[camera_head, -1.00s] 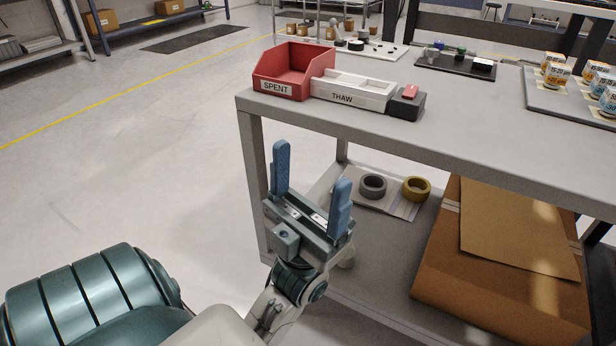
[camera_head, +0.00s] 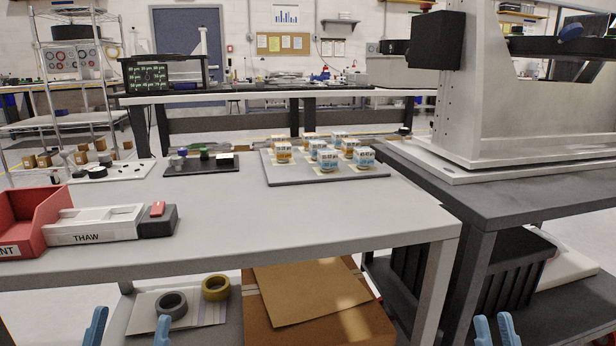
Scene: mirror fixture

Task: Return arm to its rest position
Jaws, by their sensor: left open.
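My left gripper (camera_head: 129,328) shows at the bottom left of the head view. Only its two blue fingertips are in the picture, well apart, with nothing seen between them. They are in front of the grey bench (camera_head: 330,220) and low in the picture, over its lower shelf area. My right gripper (camera_head: 496,330) shows at the bottom right as two blue fingertips close together with a narrow gap. Whether it is open or shut is unclear. Both arms and the gripper bodies are below the picture edge.
The bench bears a red bin (camera_head: 28,218), a white THAW tray (camera_head: 95,226) and several small boxes on a grey tray (camera_head: 320,177). Below are tape rolls (camera_head: 215,288) and a cardboard box (camera_head: 330,325). A dark table (camera_head: 500,200) with a large machine (camera_head: 530,110) stands at right.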

